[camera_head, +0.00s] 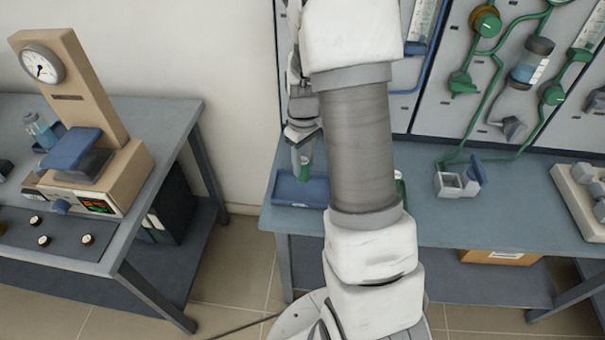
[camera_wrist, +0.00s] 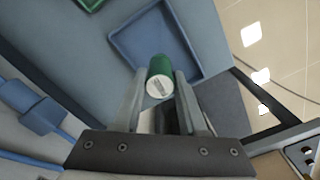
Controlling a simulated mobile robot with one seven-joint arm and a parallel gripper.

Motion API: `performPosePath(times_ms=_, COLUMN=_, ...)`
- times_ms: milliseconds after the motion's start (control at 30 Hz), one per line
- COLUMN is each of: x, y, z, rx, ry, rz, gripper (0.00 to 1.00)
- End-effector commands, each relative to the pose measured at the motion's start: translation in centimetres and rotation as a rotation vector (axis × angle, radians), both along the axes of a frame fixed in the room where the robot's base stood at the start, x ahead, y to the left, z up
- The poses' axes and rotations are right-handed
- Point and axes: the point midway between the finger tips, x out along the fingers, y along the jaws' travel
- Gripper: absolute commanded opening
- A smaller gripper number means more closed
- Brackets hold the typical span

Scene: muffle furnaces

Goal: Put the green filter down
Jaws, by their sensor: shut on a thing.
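My gripper (camera_wrist: 162,105) is shut on the green filter (camera_wrist: 160,68), a small green cylinder with a pale end face, seen in the wrist view. In the head view the green filter (camera_head: 304,167) shows below my gripper (camera_head: 303,150), in front of or over the blue tray (camera_head: 290,188). The blue tray (camera_wrist: 124,42) also shows in the wrist view, shallow and square, behind the filter. I cannot tell how high the filter is above the tray. My arm hides part of the tray's right side in the head view.
Another green object (camera_wrist: 90,4) lies on the bench to the left of the tray in the wrist view. A panel with green pipes (camera_head: 500,60) stands behind the bench (camera_head: 460,215). A small open grey box (camera_head: 455,184) sits right of my arm. A separate table (camera_head: 180,115) stands at left.

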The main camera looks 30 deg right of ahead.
Motion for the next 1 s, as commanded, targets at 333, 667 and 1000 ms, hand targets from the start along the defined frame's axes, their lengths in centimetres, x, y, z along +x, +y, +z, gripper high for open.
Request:
performPosePath(times_ms=333, x=0.1, y=0.2, z=-3.9, rx=0.0, ry=0.002, rz=0.001, gripper=0.0)
performPosePath(times_ms=667, x=0.1, y=0.2, z=-4.3, rx=0.0, ry=0.0, rz=0.0, gripper=0.0)
performPosePath(times_ms=1000, x=0.1, y=0.2, z=-4.4, rx=0.0, ry=0.001, rz=0.0, gripper=0.71)
